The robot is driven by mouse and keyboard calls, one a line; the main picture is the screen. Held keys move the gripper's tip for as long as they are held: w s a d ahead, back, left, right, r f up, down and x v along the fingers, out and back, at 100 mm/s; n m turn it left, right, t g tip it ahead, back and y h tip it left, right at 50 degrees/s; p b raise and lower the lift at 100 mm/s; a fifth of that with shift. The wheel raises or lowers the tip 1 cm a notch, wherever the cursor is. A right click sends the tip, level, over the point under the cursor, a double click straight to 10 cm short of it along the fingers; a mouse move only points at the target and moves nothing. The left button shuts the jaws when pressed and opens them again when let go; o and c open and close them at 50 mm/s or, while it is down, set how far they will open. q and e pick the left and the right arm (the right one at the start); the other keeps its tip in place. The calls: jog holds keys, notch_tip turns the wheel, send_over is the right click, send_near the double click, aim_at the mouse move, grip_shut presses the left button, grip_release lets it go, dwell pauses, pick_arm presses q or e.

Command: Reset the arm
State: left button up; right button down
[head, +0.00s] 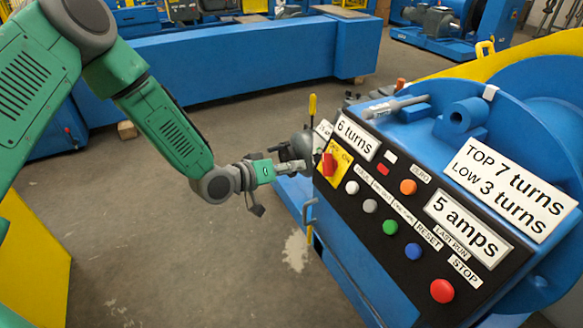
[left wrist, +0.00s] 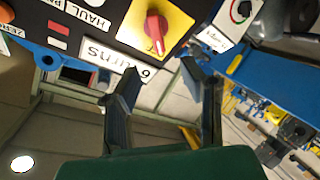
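My left gripper (head: 291,166) reaches in from the left on a green arm, beside the left edge of the black control panel (head: 377,228). In the left wrist view its two dark fingers (left wrist: 160,88) stand apart with nothing between them. The red rotary switch (head: 328,165) on its yellow plate is just right of the fingertips in the head view. In the left wrist view the switch (left wrist: 155,30) lies beyond the fingertips, and I see no contact. My right gripper is in neither view.
The panel carries several buttons, including a red stop button (head: 442,291), and labels such as "5 amps" (head: 467,229). A blue machine body (head: 540,120) rises behind it. A long blue beam (head: 240,60) crosses the back. The grey floor (head: 180,250) below my left arm is mostly clear.

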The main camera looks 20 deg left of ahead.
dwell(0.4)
pick_arm(q)
jog(key=s+d+f+m+g+y, duration=0.1)
jog(key=s+d+f+g, duration=0.15)
jog(key=s+f, duration=0.4)
jog(key=s+d+f+g+y, duration=0.1)
jog(key=s+f+g, duration=0.2)
jog(key=s+f, duration=0.4)
jog(key=s+a+f+m+g+y, duration=0.1)
jog(key=s+a+g+y, duration=0.1)
jog(key=s, duration=1)
jog(key=s+a+f+m+g+y, duration=0.1)
jog(key=s+a+f+g+y, duration=0.1)
jog(key=s, duration=1)
jog(key=a+g, duration=0.1)
jog(key=g, duration=0.1)
jog(key=shift+s+a+f+g+y+p, duration=0.2)
jog(key=shift+a+g+y+p, duration=0.1)
jog(key=shift+a+g+y, duration=0.1)
jog(key=shift+w, duration=0.1)
